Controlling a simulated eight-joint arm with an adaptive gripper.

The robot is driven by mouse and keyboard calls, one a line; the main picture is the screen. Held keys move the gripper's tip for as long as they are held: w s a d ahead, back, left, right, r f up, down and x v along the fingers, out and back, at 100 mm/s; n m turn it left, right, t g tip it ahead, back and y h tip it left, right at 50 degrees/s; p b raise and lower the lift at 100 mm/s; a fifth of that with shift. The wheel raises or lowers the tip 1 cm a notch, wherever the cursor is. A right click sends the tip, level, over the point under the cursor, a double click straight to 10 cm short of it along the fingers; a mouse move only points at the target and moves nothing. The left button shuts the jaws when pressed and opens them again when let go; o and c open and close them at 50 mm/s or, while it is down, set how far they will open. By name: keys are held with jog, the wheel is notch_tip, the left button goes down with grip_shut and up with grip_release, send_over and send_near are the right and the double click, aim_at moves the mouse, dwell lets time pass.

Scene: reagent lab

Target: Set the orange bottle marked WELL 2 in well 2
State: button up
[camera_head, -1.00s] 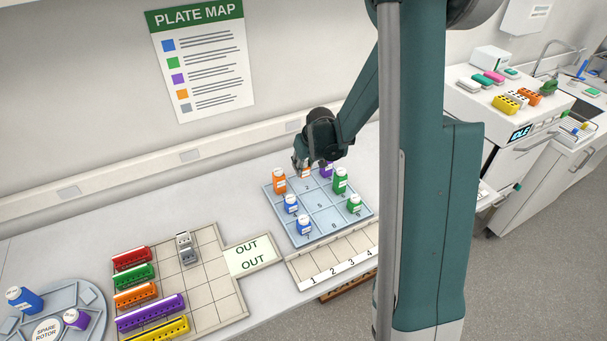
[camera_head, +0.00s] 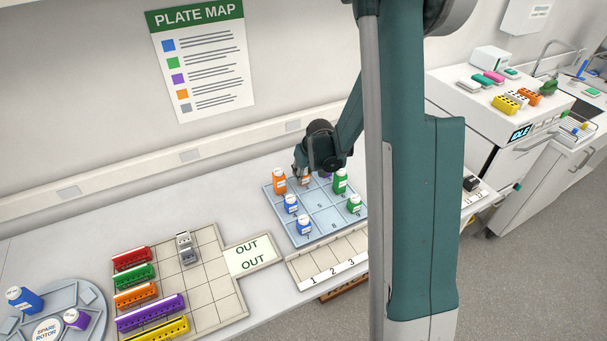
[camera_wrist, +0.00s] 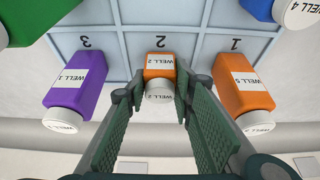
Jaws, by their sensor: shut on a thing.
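An orange bottle marked WELL 2 (camera_wrist: 158,68) is between the fingers of my gripper (camera_wrist: 158,98), which is shut on it near the cap end. In the wrist view it is over the square numbered 2 of the pale blue plate (camera_wrist: 190,18). The bottle (camera_head: 305,181) also shows in the head view at the plate's back row, below my gripper (camera_head: 303,172). I cannot tell whether its base touches the plate. The printed 2 shows just beyond it in the wrist view.
An orange bottle (camera_wrist: 238,88) marked WELL 5 stands at square 1. A purple bottle (camera_wrist: 78,90) stands at square 3, close to the other side. Blue bottles (camera_head: 291,204) and green bottles (camera_head: 340,182) occupy other squares. The plate's centre is clear.

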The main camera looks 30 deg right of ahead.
jog(key=shift+f, duration=0.15)
jog(key=o, duration=0.9)
jog(key=shift+r, duration=0.3)
jog(key=v, duration=1.1)
jog(key=shift+s+r, duration=0.25)
jog(key=shift+r, duration=0.05)
dwell(0.3)
